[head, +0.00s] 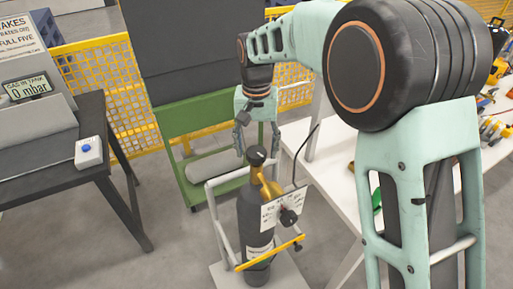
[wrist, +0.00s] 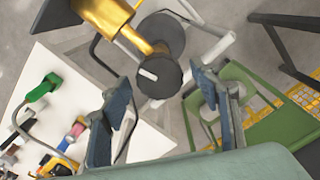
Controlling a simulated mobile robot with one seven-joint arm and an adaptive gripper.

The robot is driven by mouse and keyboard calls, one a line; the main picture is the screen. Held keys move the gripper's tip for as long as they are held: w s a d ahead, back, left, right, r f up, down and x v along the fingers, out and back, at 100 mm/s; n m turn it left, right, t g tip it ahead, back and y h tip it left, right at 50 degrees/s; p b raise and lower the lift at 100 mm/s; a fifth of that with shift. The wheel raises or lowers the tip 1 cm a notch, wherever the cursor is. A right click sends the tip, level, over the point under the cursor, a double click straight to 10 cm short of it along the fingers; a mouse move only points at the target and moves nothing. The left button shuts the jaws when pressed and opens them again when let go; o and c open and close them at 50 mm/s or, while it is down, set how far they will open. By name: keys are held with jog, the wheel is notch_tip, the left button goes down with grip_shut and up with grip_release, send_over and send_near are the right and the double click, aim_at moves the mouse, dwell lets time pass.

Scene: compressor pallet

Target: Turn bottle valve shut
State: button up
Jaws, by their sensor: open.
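The black gas bottle (head: 255,215) stands upright on a trolley. Its black valve knob (head: 256,156) sits at the top of a brass valve body (head: 268,184). In the wrist view the knob (wrist: 159,75) is round with a pale mark on its face, beside the brass body (wrist: 108,14). My gripper (head: 257,150) points down above the knob. Its two fingers (wrist: 166,118) are spread apart and empty. The knob lies just beyond the fingertips in the wrist view; I cannot tell whether the fingers touch it.
A white plate with a small black knob (head: 288,216) hangs at the bottle's side. A yellow bar (head: 270,252) crosses the trolley front. A white table (head: 335,180) with tools is at right. A dark table (head: 60,160) with a display reading 0 mbar is at left. A green cart (head: 185,125) stands behind.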

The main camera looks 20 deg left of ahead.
aim_at(257, 151)
jog(key=shift+f, duration=0.2)
jog(key=shift+c, duration=0.6)
jog(key=c, duration=1)
jog(key=shift+m, duration=1.6)
jog(key=shift+c, duration=0.2)
jog(key=o, duration=1.2)
jog(key=shift+c, duration=0.2)
notch_tip(257, 151, up, 12)
